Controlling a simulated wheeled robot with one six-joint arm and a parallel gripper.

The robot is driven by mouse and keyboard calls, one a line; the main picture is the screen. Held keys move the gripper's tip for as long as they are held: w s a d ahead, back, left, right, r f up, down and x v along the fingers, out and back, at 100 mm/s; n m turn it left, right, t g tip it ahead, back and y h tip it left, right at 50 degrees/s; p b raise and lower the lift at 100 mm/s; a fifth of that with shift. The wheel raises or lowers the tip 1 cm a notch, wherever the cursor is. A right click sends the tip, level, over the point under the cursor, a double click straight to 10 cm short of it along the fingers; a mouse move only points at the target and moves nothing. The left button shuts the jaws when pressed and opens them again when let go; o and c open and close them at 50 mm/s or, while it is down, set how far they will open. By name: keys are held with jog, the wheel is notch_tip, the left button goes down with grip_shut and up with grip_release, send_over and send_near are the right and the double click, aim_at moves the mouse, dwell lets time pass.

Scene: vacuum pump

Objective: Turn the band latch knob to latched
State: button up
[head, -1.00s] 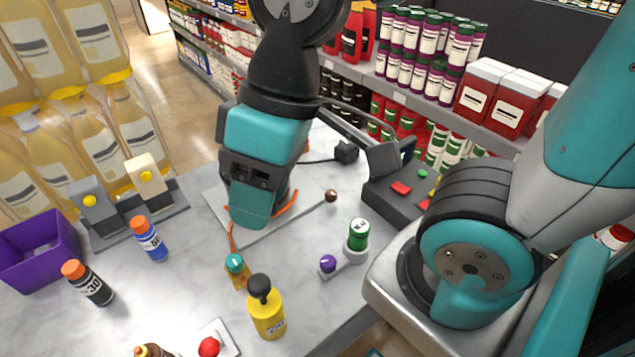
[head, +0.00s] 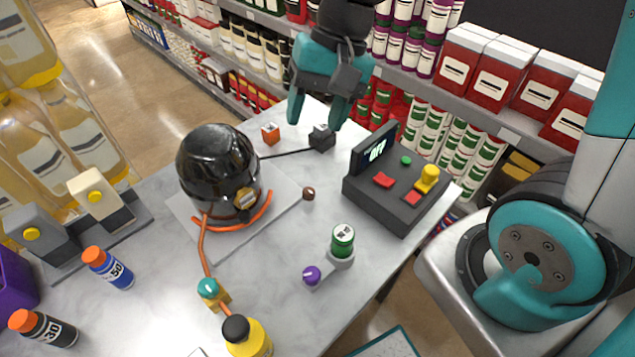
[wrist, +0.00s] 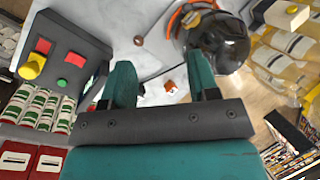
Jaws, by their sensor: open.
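A glossy black dome (head: 212,160) stands on a pale square plate (head: 288,203) in the head view. A small yellowish-grey knob (head: 246,198), apparently the band latch knob, sits low on its front right side, by an orange loop. The knob's setting is too small to read. The dome also shows at the top right of the wrist view (wrist: 222,42). My gripper (head: 317,112) is open and empty, fingers pointing down, behind and to the right of the dome, apart from it. Both fingers also show in the wrist view (wrist: 160,70).
A control box (head: 395,195) with a screen and coloured buttons stands to the right. A small orange cube (head: 270,133) and a dark plug block (head: 321,137) lie near my gripper.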

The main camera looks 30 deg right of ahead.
aim_at(310, 189)
jog(key=w+d+f+m, duration=0.8)
jog(key=w+f+m, duration=0.1)
jog(key=f+m, duration=0.15)
jog(key=shift+m+g, duration=0.4)
jog(key=shift+m, duration=0.05)
jog(key=p+x, duration=0.4)
jog(key=x, duration=1.3)
jog(key=shift+a, duration=0.2)
jog(key=c, duration=0.9)
